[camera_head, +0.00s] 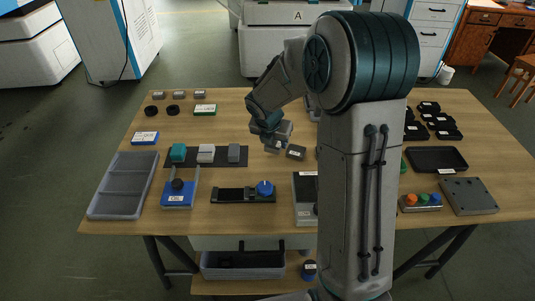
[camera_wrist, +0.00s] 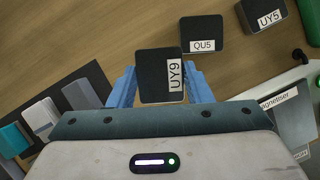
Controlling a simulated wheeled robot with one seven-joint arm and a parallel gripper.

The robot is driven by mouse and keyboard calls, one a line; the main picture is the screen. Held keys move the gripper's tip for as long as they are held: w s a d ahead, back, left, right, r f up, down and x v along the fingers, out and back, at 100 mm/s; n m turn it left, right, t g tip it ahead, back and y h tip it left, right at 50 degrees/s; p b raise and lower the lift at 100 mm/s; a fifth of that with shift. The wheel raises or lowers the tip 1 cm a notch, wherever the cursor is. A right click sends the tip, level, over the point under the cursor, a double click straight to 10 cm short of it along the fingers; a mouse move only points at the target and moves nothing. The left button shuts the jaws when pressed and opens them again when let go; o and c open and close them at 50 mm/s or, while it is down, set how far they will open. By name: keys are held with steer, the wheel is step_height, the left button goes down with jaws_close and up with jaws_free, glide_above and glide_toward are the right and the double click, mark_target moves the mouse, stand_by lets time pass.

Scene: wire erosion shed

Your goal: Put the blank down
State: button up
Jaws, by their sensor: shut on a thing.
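My gripper (camera_wrist: 160,88) is shut on a dark grey block labelled UY9 (camera_wrist: 158,70), the blank in my jaws; its blue fingers sit on either side. In the head view my gripper (camera_head: 270,128) is over the middle of the table, with the held blank (camera_head: 275,146) below it. A similar block labelled QU5 (camera_wrist: 203,35) lies just to its right, apart from it, and also shows in the head view (camera_head: 296,152). Another block, UY5 (camera_wrist: 264,12), is farther right. I cannot tell whether the held blank touches the table.
A dark strip with teal, white and grey blocks (camera_head: 206,153) lies to the left. A device labelled in part "magnetiser" (camera_wrist: 285,110) is at lower right. A grey divided tray (camera_head: 122,185) is at the table's left. Bare wood lies left of the held blank. My arm hides part of the table.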

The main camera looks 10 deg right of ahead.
mark_target(268, 159)
steer(key=shift+w+a+f, duration=0.25)
steer(key=shift+a+f, duration=0.1)
steer(key=shift+a, duration=0.1)
steer(key=shift+w+a+f, duration=0.25)
steer(key=shift+a+f, duration=0.05)
steer(key=shift+a, duration=0.15)
steer(key=shift+f+b, duration=0.6)
steer(key=shift+f, duration=1.25)
steer(key=shift+f, duration=0.2)
steer(key=o, duration=1.3)
steer(key=shift+r, duration=0.15)
